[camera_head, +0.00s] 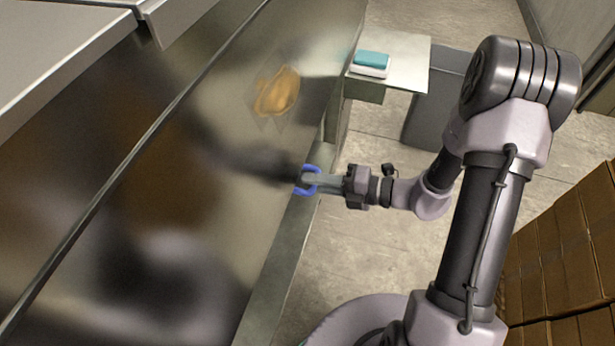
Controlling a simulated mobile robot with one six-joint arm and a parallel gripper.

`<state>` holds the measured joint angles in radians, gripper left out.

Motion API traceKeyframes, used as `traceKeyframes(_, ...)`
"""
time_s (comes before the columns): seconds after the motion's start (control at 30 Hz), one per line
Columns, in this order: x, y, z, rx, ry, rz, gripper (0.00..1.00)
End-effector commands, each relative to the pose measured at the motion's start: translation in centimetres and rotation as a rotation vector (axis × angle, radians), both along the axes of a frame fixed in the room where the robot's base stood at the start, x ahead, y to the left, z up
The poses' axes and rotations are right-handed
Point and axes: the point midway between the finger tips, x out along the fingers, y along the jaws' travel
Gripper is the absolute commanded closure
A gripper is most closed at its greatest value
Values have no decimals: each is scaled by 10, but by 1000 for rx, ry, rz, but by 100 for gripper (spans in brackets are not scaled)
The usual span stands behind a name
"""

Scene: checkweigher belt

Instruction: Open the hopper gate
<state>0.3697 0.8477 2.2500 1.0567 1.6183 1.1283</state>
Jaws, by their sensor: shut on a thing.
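My gripper (318,181) reaches in from the right and is shut on a small blue C-shaped handle (305,191). The handle sits at the lower right edge of a large, shiny, sloping metal panel (225,110). The gripper's fingers cover the middle of the handle. Which part of this metalwork is the hopper gate, and how far open it stands, I cannot tell from this view.
A side shelf (408,62) holds a teal and white item (371,62). A grey bin (433,112) stands below it. Stacked brown cartons (565,255) line the lower right.

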Motion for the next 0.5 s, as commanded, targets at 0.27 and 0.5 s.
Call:
traceKeyframes(0.27, -5, -12, 0, 0, 0, 0, 100)
traceKeyframes(0.5, -5, -12, 0, 0, 0, 0, 64)
